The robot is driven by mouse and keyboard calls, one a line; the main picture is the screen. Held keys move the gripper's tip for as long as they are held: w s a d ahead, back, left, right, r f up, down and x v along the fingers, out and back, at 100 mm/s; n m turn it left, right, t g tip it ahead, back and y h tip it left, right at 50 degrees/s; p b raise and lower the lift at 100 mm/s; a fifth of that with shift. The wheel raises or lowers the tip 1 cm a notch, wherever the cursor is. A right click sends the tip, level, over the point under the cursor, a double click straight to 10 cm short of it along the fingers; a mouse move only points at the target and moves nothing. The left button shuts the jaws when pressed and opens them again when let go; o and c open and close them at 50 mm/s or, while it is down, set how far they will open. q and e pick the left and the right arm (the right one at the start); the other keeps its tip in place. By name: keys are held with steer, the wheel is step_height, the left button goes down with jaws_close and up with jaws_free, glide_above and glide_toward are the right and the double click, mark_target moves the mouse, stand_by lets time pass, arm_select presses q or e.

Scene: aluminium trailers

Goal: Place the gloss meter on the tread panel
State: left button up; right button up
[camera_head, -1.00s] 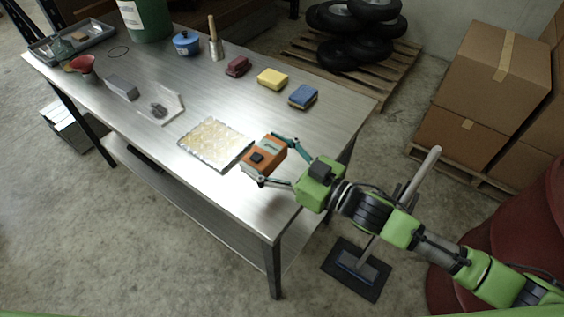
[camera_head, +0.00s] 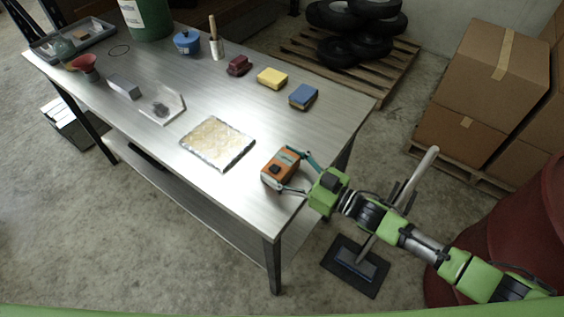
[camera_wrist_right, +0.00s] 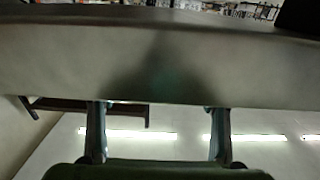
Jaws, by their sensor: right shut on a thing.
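The gloss meter is an orange box with a dark button and a grey top patch (camera_head: 280,169). It is at the front right of the metal table, right of the tread panel and apart from it. The tread panel (camera_head: 217,143) is a shiny square plate with a pale yellowish patterned face, lying flat and bare. My right gripper (camera_head: 287,172) is shut on the gloss meter, one teal finger on each side. Whether the meter touches the table is hard to tell. In the right wrist view both fingers show below a wide grey surface. My left gripper is out of view.
The metal table (camera_head: 240,192) has free room around the panel. Behind are a yellow block (camera_head: 272,78), a blue block (camera_head: 303,96), and a dark red block (camera_head: 238,65). A clear plate (camera_head: 171,110) and a grey block (camera_head: 124,87) are to the left.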

steer(key=shift+f, duration=0.3)
steer(key=o, duration=1.3)
